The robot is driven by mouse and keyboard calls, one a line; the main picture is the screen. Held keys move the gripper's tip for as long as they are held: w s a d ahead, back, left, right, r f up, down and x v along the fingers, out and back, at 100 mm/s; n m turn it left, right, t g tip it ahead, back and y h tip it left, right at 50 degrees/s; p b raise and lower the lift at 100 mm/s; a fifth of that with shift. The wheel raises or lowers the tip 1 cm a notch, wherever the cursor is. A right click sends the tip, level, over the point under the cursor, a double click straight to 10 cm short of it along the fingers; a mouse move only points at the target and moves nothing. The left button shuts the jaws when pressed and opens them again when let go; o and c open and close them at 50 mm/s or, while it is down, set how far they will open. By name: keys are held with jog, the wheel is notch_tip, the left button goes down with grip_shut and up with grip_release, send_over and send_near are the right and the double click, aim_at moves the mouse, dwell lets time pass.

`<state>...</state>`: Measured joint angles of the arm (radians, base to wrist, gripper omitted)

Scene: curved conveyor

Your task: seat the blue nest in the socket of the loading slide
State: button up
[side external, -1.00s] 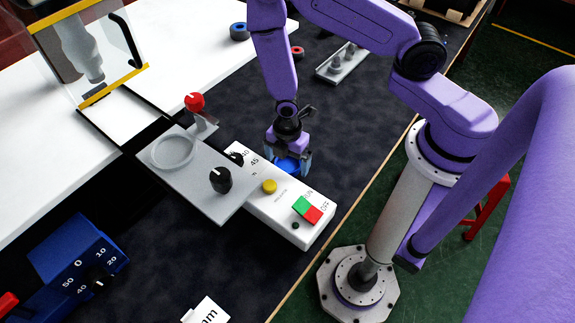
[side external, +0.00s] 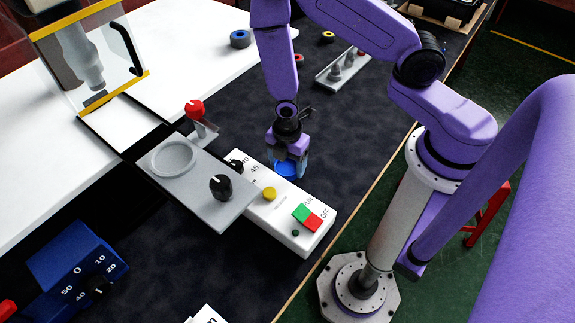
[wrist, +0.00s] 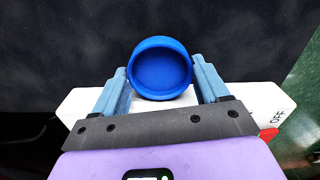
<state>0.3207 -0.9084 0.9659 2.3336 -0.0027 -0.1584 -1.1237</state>
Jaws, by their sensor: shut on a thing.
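The blue nest (wrist: 160,70) is a round, shallow cup held between the two fingers of my gripper (wrist: 162,88). In the side external view my gripper (side external: 288,166) holds the nest (side external: 286,170) over the back edge of the white control box, partly hidden by the fingers. The loading slide (side external: 218,210) is a grey plate left of the gripper. Its round socket (side external: 173,158) is a ringed recess near the plate's far left part and is empty. A red knob (side external: 194,109) stands on a bracket behind the socket, and a black knob (side external: 221,187) is on the plate.
The white control box (side external: 283,222) with a yellow button, green and red switch lies right of the slide. A clear guarded press (side external: 90,50) stands at the back left. Blue (side external: 240,39) and red rings and a grey tray (side external: 343,67) lie behind. A blue dial box (side external: 77,262) is front left.

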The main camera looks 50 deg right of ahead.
jog(key=shift+s+d+r, duration=1.85)
jog(key=shift+s+r, duration=3.65)
jog(key=shift+s, duration=1.15)
jog(key=w+d+r+m, duration=0.2)
jog(key=w+r+m, duration=0.1)
jog(key=w+m, duration=0.6)
jog(key=w+d+r+m, duration=0.3)
jog(key=w+m, duration=0.6)
jog(key=m, duration=0.1)
jog(key=shift+w+d+r+m, duration=0.2)
jog(key=shift+w+m, duration=0.1)
jog(key=shift+w, duration=0.1)
